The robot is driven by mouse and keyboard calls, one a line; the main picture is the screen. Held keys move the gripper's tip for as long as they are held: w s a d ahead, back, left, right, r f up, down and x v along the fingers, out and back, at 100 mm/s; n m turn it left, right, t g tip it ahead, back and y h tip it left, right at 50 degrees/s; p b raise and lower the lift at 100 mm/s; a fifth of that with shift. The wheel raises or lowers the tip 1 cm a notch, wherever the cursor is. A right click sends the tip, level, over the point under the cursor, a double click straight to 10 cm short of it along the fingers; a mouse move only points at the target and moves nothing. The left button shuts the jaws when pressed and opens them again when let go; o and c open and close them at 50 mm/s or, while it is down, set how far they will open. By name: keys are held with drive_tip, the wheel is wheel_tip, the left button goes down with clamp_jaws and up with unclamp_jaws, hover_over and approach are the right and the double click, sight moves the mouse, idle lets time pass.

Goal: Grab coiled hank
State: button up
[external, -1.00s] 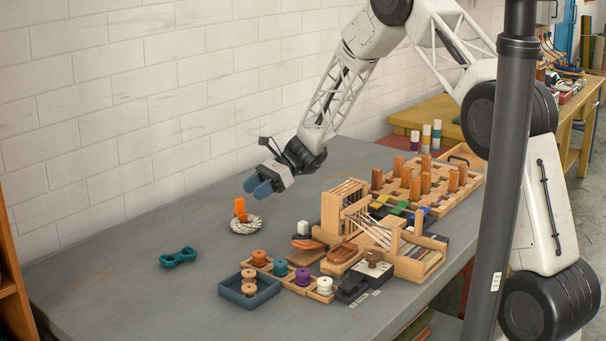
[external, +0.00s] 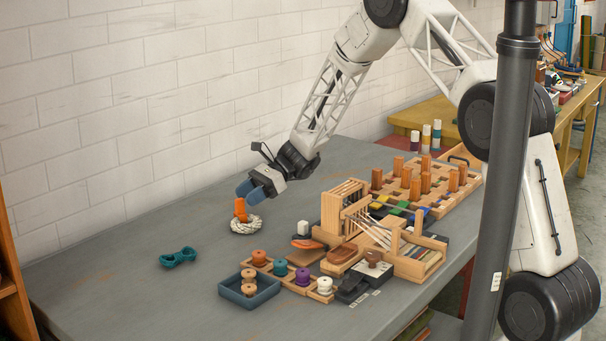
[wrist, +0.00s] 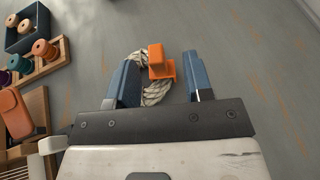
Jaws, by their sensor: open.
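The coiled hank (external: 246,227) is an off-white ring of twisted yarn lying on the grey table, with an orange piece (external: 240,209) standing at it. In the wrist view the hank (wrist: 155,96) shows partly between my fingers, and the orange piece (wrist: 157,58) covers part of it. My gripper (external: 257,189) has blue fingers and is above the hank, slightly right of it in the external view. In the wrist view my gripper (wrist: 160,80) is open, one finger on each side of the orange piece, with nothing held.
A blue tray (external: 233,296) with spools and a wooden spool rack (external: 290,281) stand in front. A small wooden loom (external: 345,212) and a peg board (external: 445,200) are at right. The table around the hank is clear.

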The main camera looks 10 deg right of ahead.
sight(236, 205)
drive_tip(key=shift+a, duration=0.1)
drive_tip(key=shift+x, duration=2.5)
drive_tip(key=shift+s+f, duration=0.1)
drive_tip(key=shift+s, duration=0.05)
drive_tip(key=shift+c, duration=0.3)
clamp_jaws()
